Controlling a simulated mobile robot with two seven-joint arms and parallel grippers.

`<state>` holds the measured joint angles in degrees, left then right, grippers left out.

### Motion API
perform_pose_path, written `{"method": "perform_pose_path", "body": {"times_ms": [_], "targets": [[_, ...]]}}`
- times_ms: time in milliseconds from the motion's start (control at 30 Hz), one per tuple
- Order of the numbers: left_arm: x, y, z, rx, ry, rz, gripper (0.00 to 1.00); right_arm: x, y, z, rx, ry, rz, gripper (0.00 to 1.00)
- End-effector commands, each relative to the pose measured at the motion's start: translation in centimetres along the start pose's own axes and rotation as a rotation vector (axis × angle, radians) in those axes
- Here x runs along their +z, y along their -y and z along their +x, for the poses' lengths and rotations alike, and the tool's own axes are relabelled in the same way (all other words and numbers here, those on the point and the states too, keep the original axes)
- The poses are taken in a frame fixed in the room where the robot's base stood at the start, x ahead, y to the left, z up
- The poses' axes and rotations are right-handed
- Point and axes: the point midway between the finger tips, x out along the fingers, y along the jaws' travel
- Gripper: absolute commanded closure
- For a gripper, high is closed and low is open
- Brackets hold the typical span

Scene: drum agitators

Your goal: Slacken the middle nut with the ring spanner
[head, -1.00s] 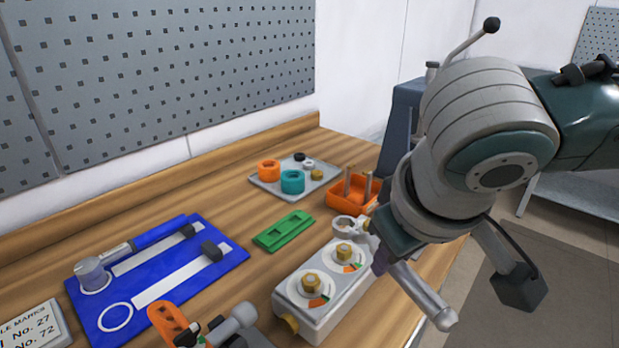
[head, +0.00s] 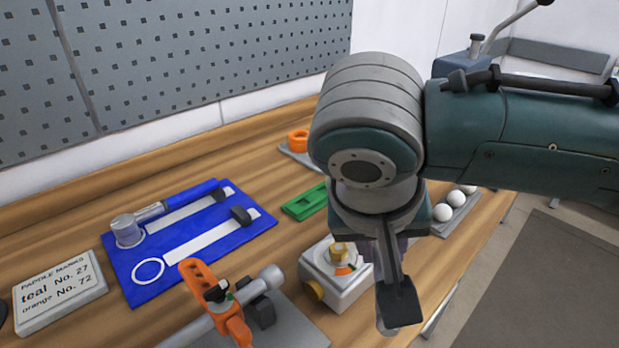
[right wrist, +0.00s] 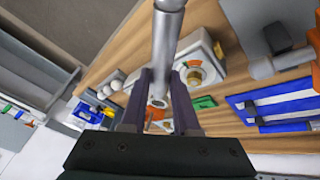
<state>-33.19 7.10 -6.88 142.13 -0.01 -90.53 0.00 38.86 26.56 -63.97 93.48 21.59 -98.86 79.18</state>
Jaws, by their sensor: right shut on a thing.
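My right gripper (head: 393,270) is shut on the grey ring spanner and sits over the right part of the white nut block (head: 335,292). In the right wrist view the spanner (right wrist: 167,38) runs between the fingers (right wrist: 159,105). In the head view only its rounded handle end (head: 388,322) shows below the gripper. The gripper and arm hide the rest of the block, including the middle nut. I cannot tell whether the ring is around a nut. My left gripper is not in view.
An agitator shaft with an orange paddle (head: 203,285) lies close left of the block. White balls (head: 457,198) sit on a tray at right.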

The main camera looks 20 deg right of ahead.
Motion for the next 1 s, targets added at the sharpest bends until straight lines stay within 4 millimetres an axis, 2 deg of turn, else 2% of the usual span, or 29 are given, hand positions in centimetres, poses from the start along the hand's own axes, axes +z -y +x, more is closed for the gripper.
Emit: {"method": "perform_pose_path", "body": {"times_ms": [533,1000], "targets": [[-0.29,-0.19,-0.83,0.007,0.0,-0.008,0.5,-0.08,-0.04,-0.13,0.005,-0.006,-0.001,1.0],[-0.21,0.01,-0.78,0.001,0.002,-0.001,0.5,-0.05,-0.01,-0.04,0.006,-0.007,-0.001,1.0]]}}
